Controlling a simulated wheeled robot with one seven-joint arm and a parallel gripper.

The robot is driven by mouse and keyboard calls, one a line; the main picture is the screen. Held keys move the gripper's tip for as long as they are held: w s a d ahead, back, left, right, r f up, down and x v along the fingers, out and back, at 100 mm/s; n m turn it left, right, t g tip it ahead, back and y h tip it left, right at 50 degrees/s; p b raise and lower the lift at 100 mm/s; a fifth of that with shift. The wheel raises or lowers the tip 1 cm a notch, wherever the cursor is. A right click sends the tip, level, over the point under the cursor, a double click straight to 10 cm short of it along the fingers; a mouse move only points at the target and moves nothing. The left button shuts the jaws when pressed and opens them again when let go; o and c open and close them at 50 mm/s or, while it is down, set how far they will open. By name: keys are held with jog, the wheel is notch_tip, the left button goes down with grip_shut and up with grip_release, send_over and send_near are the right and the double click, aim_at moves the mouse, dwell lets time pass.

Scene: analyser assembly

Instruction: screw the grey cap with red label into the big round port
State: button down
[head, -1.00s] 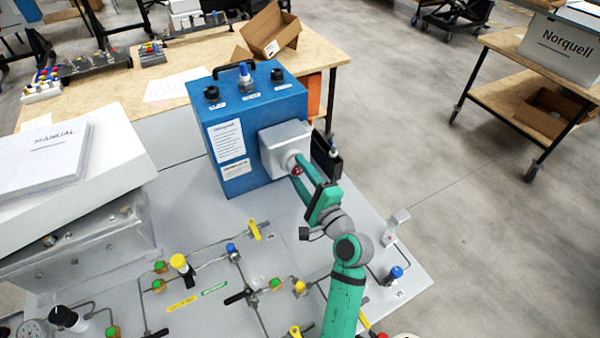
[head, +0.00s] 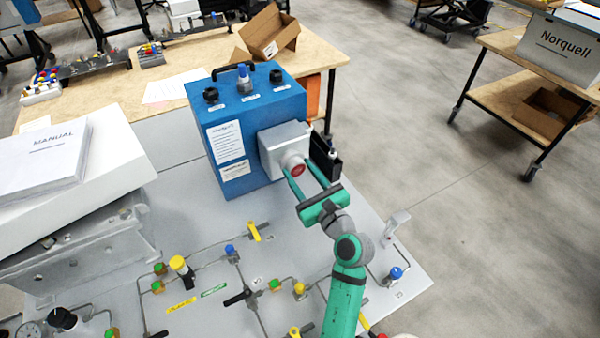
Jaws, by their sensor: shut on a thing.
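The grey cap with the red label (head: 297,169) sits at the front of the light grey housing (head: 270,142) on the right side of the blue analyser (head: 222,128). Its red face points out toward my arm. My gripper (head: 299,167) is shut on the cap, with one green finger on each side of it. The big round port is hidden behind the cap, so I cannot tell how deep the cap sits in it.
A black holder (head: 326,158) stands just right of the housing. A grey panel (head: 195,220) with pipes, yellow handles and blue and green knobs lies below. A white box with a manual (head: 50,155) is at left. Open floor lies to the right.

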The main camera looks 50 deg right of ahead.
jog(key=m, duration=0.5)
jog(key=shift+s+d+f, duration=0.1)
jog(key=shift+d+f, duration=0.05)
jog(key=shift+f, duration=0.15)
jog(key=m, duration=0.5)
jog(key=c, duration=0.9)
grip_release()
jog(key=shift+d, duration=0.1)
jog(key=shift+r, duration=0.15)
jog(key=v, duration=0.7)
jog(key=shift+r, duration=0.1)
